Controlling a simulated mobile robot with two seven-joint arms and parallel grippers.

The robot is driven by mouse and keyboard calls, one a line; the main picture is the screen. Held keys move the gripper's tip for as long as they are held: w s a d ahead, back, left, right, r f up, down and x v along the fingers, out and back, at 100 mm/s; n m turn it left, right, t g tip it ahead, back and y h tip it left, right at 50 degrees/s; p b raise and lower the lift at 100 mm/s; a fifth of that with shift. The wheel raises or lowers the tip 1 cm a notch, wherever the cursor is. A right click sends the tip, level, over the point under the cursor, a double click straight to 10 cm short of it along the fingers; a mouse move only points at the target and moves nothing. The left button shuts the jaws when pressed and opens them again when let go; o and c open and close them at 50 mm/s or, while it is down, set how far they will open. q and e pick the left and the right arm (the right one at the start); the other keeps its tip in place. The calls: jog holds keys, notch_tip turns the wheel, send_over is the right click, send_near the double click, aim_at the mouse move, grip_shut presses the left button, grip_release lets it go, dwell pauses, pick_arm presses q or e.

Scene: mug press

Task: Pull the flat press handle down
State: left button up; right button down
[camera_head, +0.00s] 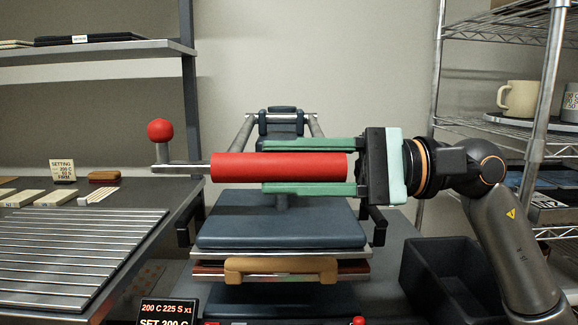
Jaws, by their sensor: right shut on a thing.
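The flat press (280,231) stands in the middle of the camera_head view, with a dark blue upper plate. Its handle (230,167) is a thick red horizontal grip in front of the press's arms. My right gripper (264,167) comes in from the right with its green fingers level, one above and one below the red grip, shut on it. The handle is raised above the upper plate. Below that plate sits a tan, rounded bar (280,266) at the front. My left gripper is not in view.
A red ball knob (160,130) stands on a metal lever left of the handle. A ribbed metal rack (65,250) covers the left table. A black bin (450,275) is at the lower right. Wire shelves at right hold a cream mug (518,98).

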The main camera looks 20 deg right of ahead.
jog(key=c, duration=0.7)
grip_release()
jog(key=shift+f, duration=0.35)
jog(key=shift+o, duration=1.1)
jog(key=shift+r, duration=0.1)
jog(key=v, duration=1.2)
jog(key=shift+d, duration=0.3)
